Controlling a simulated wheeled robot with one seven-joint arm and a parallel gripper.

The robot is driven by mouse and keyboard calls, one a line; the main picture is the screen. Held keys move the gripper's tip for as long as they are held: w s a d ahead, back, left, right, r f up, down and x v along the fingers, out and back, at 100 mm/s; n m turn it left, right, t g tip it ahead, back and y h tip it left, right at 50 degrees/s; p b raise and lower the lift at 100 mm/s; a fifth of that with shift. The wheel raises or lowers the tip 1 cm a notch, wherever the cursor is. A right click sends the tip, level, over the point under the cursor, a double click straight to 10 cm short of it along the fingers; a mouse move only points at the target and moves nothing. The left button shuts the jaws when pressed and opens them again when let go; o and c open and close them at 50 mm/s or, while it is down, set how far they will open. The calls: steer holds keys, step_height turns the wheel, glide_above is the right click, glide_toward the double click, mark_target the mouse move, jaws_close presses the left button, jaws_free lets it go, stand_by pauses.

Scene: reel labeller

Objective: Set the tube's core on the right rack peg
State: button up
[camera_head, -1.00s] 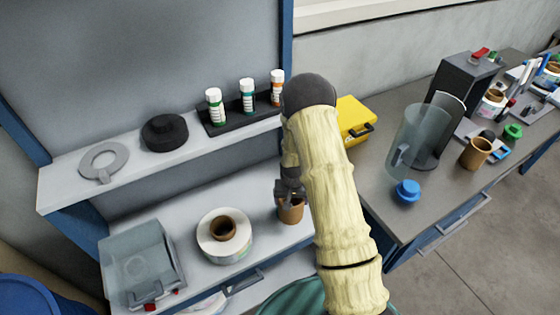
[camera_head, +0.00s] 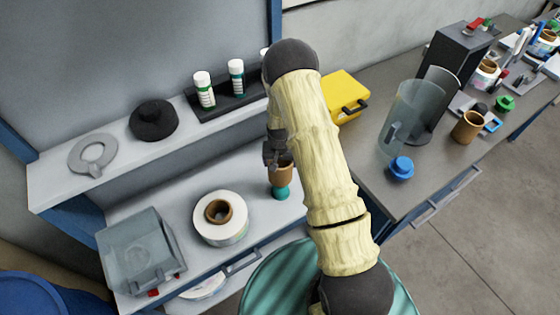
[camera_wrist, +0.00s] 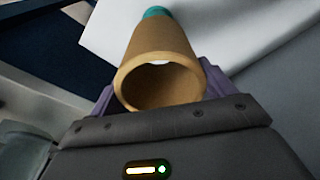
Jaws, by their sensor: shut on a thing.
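My gripper (camera_head: 274,153) is shut on a brown, open-ended cardboard core (camera_head: 283,174), over the front right of the white lower shelf. In the wrist view the core (camera_wrist: 157,65) lies between the jaws, its near open end facing the camera. A teal piece (camera_head: 280,192) shows directly below the core; it also shows at the core's far end in the wrist view (camera_wrist: 157,11). I cannot tell whether it is fixed in the core or stands apart. I cannot clearly make out the right rack peg.
A white label roll (camera_head: 221,217) and a grey clear-lidded box (camera_head: 140,252) stand left on the shelf. Bottles (camera_head: 204,90) stand in a black holder above. The right bench holds a yellow case (camera_head: 343,97), clear tube (camera_head: 397,117), blue knob (camera_head: 401,168) and another brown core (camera_head: 468,127).

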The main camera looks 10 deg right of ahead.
step_height(320, 180, down, 3)
steer(key=shift+w+f+b, duration=0.1)
steer(key=shift+f+b, duration=0.05)
steer(key=shift+b, duration=0.6)
steer(key=shift+f, duration=0.15)
stand_by(0.3)
steer(key=shift+f+b, duration=3.15)
steer(key=shift+f, duration=0.6)
steer(key=o, duration=0.9)
steer(key=shift+s+a+r+b, duration=0.1)
steer(key=shift+s+r+b, duration=0.3)
steer(key=shift+r, duration=2.5)
steer(key=shift+s+a+r+b, duration=0.1)
steer(key=shift+s+r+b, duration=0.35)
steer(key=shift+r, duration=2.4)
steer(key=shift+s+a+r+b, duration=0.1)
steer(key=shift+s+r+b, duration=0.3)
steer(key=shift+r, duration=2.5)
